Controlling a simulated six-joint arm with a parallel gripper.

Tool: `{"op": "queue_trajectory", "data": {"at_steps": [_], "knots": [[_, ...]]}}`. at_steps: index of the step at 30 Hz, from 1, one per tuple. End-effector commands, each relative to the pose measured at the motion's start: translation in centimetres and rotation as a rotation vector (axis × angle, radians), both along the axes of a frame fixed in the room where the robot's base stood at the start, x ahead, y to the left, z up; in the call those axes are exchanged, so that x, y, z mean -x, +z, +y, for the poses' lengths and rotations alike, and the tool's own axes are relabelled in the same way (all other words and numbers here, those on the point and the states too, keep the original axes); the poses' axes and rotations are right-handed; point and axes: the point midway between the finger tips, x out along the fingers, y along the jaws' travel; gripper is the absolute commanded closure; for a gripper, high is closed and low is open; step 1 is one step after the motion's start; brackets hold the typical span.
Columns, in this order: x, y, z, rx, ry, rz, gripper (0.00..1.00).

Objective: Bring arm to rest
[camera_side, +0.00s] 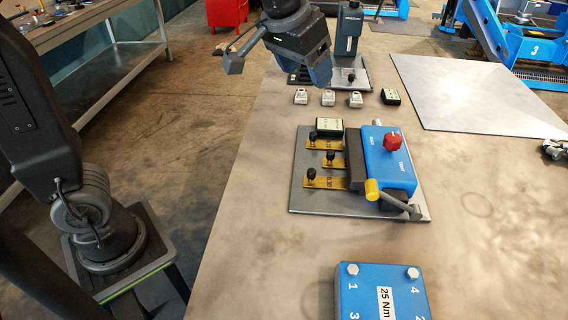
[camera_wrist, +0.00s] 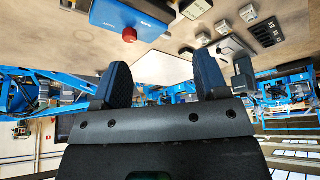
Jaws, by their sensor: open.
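My gripper (camera_side: 318,72) is raised above the far left edge of the table, tilted, in the side view. In the wrist view, its two dark blue-grey fingers (camera_wrist: 162,78) stand wide apart with nothing between them. It touches nothing that I can see. Part of its far side is hidden in the side view.
A blue fixture (camera_side: 388,160) with a red knob sits on a grey plate (camera_side: 300,200) beside yellow tabs. A blue block (camera_side: 362,300) marked 25 Nm lies in front. Several small grey blocks, a dark stand (camera_side: 347,30) and a pale sheet (camera_side: 470,95) are farther back.

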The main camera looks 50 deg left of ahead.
Motion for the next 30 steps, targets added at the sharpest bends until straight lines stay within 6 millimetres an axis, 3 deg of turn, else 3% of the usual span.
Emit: {"op": "queue_trajectory", "data": {"at_steps": [1, 6, 9, 13, 18, 30], "knots": [[2.3, 0.1, 1.2, 0.002, 0.0, -0.009, 0.33], [9.0, -1.6, 3.8, 0.0, -0.019, -0.033, 0.33], [12.5, -3.3, 4.8, -0.004, -0.027, -0.045, 0.33], [15.8, -5.5, 5.6, -0.008, -0.036, -0.058, 0.33], [17.7, -7.1, 5.9, -0.012, -0.043, -0.066, 0.33], [17.9, -7.3, 5.9, -0.013, -0.045, -0.065, 0.33]]}}
